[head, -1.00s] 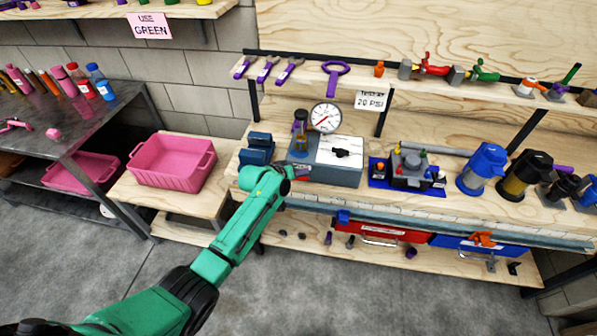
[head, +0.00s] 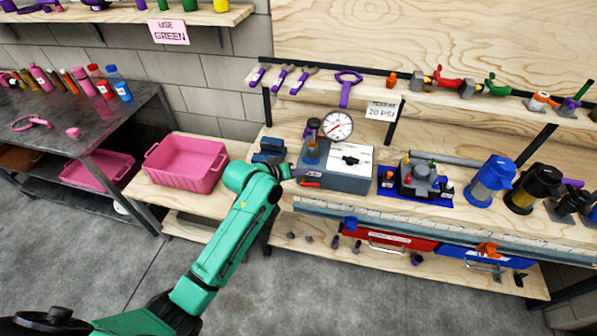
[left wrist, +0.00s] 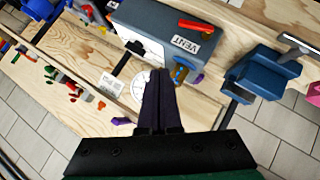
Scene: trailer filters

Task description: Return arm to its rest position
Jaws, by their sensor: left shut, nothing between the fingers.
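My left arm (head: 235,225) is green and reaches up from the lower left in the head view. Its wrist end is in front of the left end of the workbench, beside the grey test box (head: 338,178). My left gripper (head: 298,172) is small and partly hidden there. In the left wrist view the dark fingers of the left gripper (left wrist: 160,80) are together with nothing between them. The grey test box (left wrist: 170,35) with a VENT label and red lever is beyond the fingertips. My right gripper is not in view.
A pressure gauge (head: 337,125) stands behind the test box. A dark blue block (head: 270,150) sits left of it. A pink bin (head: 186,162) is on the lower side table. Blue (head: 490,181) and black (head: 527,181) canisters stand to the right. Grey floor is open in front.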

